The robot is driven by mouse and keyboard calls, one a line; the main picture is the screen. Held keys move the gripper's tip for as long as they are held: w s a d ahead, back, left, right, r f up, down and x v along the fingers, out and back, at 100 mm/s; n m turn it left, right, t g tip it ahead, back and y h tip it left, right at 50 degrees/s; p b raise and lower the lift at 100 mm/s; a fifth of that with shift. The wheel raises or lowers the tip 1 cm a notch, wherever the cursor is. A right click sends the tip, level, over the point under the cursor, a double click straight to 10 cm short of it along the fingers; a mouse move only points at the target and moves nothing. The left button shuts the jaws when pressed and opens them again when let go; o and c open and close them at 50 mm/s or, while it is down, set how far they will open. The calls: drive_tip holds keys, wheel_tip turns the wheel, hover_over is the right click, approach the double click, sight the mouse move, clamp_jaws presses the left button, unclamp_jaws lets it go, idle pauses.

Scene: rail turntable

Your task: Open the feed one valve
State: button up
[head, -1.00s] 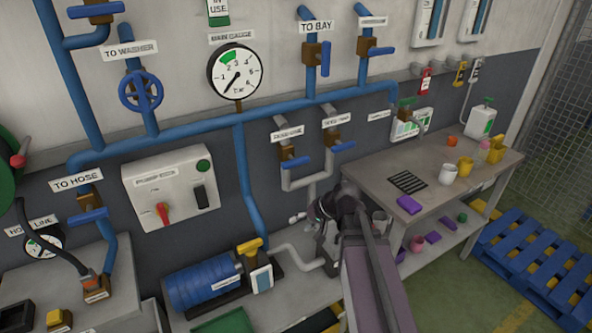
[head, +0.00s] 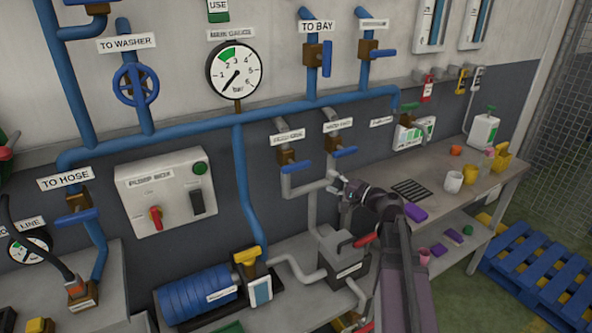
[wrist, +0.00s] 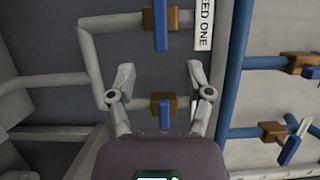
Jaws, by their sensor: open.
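The feed one valve (head: 287,158) is a brown body on a grey vertical pipe, with a blue handle (head: 296,167) lying across the pipe. Its label is small in the head view. In the wrist view the valve's blue handle (wrist: 160,25) is at the top, beside the FEED ONE label (wrist: 205,22). A similar neighbouring valve (head: 332,142) sits to its right; its handle (wrist: 165,115) appears below and between my fingers in the wrist view. My gripper (wrist: 160,72) is open and empty, with its fingers spread. In the head view my gripper (head: 342,184) is below and right of feed one.
A blue main pipe (head: 190,131) runs above both valves. Grey pipes (head: 312,212) join below them. A grey box with a red lever (head: 366,239) stands below, close to my arm. The pump panel (head: 166,190) is left; a workbench (head: 435,174) with cups is right.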

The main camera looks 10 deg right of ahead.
sight(299, 168)
drive_tip(key=shift+w+a, duration=0.1)
drive_tip(key=shift+x, duration=6.75)
clamp_jaws()
drive_tip(key=shift+a, duration=0.15)
